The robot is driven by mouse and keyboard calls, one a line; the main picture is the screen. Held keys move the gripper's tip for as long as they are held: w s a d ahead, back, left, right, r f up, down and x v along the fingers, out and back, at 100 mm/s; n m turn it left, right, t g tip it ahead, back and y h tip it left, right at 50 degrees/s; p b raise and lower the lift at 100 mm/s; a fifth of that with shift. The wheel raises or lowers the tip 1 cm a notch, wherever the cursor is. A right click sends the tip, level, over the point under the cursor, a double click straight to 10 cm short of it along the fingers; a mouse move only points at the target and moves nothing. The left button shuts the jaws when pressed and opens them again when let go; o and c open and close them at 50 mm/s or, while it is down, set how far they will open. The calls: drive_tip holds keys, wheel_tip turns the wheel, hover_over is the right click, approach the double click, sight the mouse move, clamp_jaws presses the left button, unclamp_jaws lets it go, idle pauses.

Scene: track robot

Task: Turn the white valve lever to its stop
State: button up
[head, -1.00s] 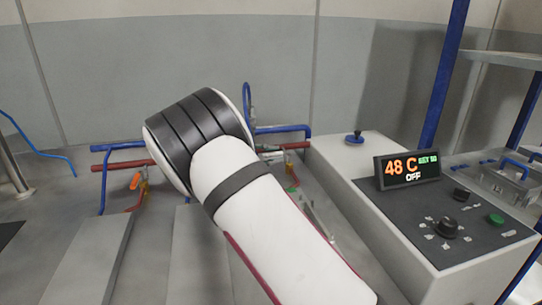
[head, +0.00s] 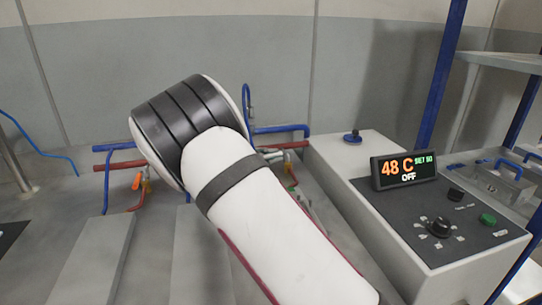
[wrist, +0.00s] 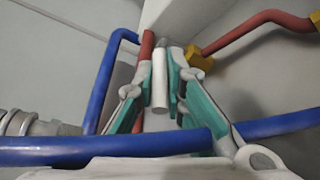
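The white valve lever (wrist: 159,80) shows in the wrist view as a short pale rod with its near end toward me. My gripper (wrist: 158,66) has teal-padded fingers on both sides of the rod. It looks open: gaps show beside the rod's near end, while the pads come close to it farther up. I cannot tell if either pad touches it. In the head view, my arm hides the gripper and I cannot make out the white lever.
Blue pipes (wrist: 107,85) and a red pipe with yellow fittings (wrist: 199,59) run close around the gripper. In the head view, an orange lever (head: 136,181) is left of my arm. A control box with a display (head: 404,169) reading 48 C, OFF stands at the right.

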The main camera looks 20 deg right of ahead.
drive_tip(key=o, duration=0.3)
drive_tip(key=shift+o, duration=0.2)
drive_tip(key=shift+a, duration=0.15)
drive_tip(key=v, duration=1.1)
drive_tip(key=shift+s+a+r, duration=0.1)
drive_tip(key=shift+s+a, duration=0.15)
drive_tip(key=shift+a, duration=0.05)
